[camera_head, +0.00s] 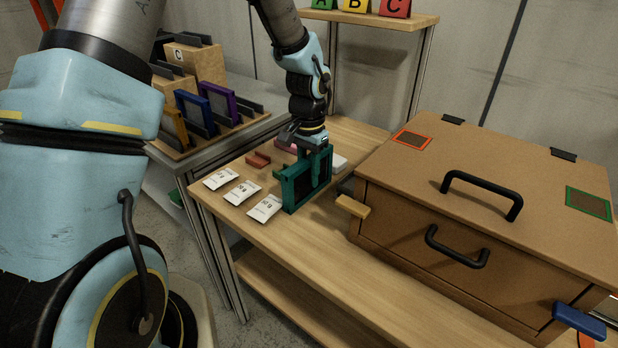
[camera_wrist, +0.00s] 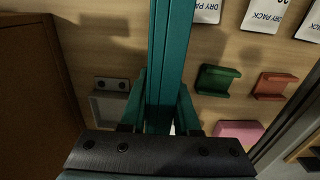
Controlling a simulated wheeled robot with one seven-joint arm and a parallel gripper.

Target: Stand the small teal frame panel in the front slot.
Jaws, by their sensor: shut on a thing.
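The teal frame panel (camera_head: 289,190) is upright over the wooden table, a square frame with a dark middle. My gripper (camera_head: 318,168) comes down from above and is shut on it. I cannot tell whether its lower edge touches the table. In the wrist view the panel (camera_wrist: 170,55) shows edge-on between the two fingers of my gripper (camera_wrist: 162,95). A rack at the left holds a yellow panel (camera_head: 174,124), a blue panel (camera_head: 194,112) and a purple panel (camera_head: 217,98) between black holders (camera_head: 250,105). I cannot tell which slot is the front one.
White dry packs (camera_head: 265,207) lie left of the panel. A red clip (camera_head: 258,160) is behind them; a green clip (camera_wrist: 216,80) and a pink block (camera_wrist: 238,132) show in the wrist view. A large brown case (camera_head: 480,200) with black handles fills the right. The table front is clear.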

